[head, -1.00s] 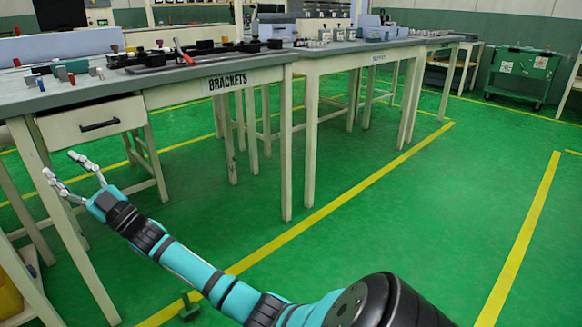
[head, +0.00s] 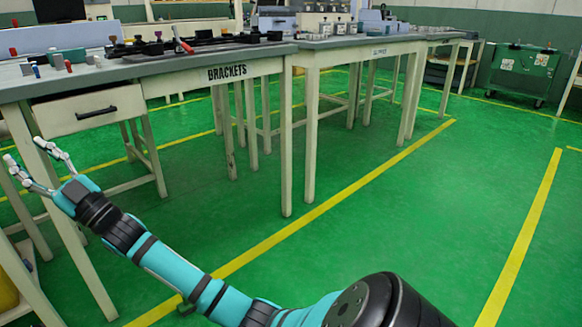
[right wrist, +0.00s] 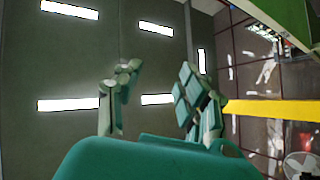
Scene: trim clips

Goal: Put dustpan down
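No dustpan can be made out for certain in either view. My right gripper (head: 24,150) is at the left of the head view, in front of the bench with the drawer, its fingers spread with nothing between them. The right wrist view also shows its two fingers (right wrist: 155,95) apart and empty, with ceiling lights behind. My left gripper is not in view.
A bench labelled BRACKETS (head: 227,72) with a drawer (head: 90,112) carries clips, small coloured parts and a red-handled tool (head: 183,42). More benches continue behind it. A green cart (head: 523,72) stands at the far right. The green floor (head: 420,220) with yellow lines is clear.

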